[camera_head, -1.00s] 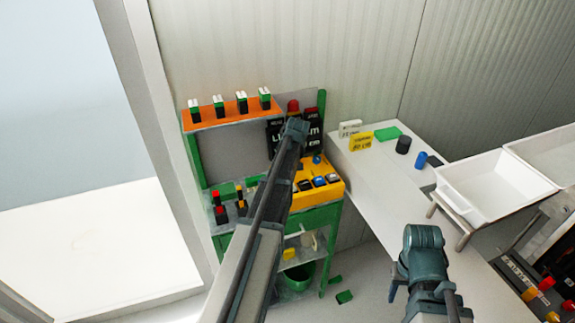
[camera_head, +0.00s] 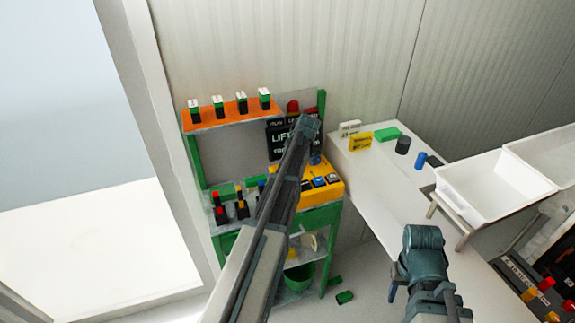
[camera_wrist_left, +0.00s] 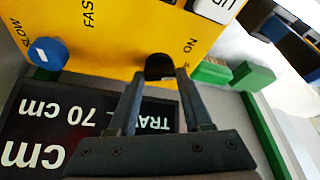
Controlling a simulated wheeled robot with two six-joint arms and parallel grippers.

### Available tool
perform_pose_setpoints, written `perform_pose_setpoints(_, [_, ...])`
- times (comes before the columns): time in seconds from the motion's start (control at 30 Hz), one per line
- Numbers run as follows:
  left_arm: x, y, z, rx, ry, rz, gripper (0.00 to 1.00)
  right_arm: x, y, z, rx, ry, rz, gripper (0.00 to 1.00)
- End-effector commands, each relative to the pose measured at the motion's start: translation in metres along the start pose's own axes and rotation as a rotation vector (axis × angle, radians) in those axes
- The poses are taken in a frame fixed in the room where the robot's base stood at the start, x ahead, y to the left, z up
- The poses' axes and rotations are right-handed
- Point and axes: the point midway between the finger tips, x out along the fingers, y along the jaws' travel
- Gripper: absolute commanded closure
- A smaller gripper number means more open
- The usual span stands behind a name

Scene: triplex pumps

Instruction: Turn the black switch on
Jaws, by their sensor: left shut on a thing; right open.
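The black switch (camera_wrist_left: 160,67) sits at the edge of the yellow panel (camera_wrist_left: 120,30), beside printed ON lettering, in the left wrist view. My left gripper (camera_wrist_left: 158,82) is at the switch, its two fingers on either side and shut on it.
A black display (camera_wrist_left: 75,125) reading TRAVEL 70 cm lies beside the panel, with a blue knob (camera_wrist_left: 47,53) nearby. Green blocks (camera_wrist_left: 250,76) are close to the left gripper. A white table (camera_head: 385,185) with small blocks and a white tray (camera_head: 495,185) are at the right.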

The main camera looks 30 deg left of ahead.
Motion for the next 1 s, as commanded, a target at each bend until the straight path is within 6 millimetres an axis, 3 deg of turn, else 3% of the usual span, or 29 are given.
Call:
perform_pose_setpoints(0.5, [0.0005,0.0045,-0.0011,-0.406,-0.001,-0.169,1.00,0.0000,0.0000,0.0000,0.000,0.000,0.000,0.53])
perform_pose_setpoints(1.0, [0.0005,0.0041,-0.0009,-0.581,-0.001,-0.241,1.00,0.0000,0.0000,0.0000,0.000,0.000,0.000,0.53])
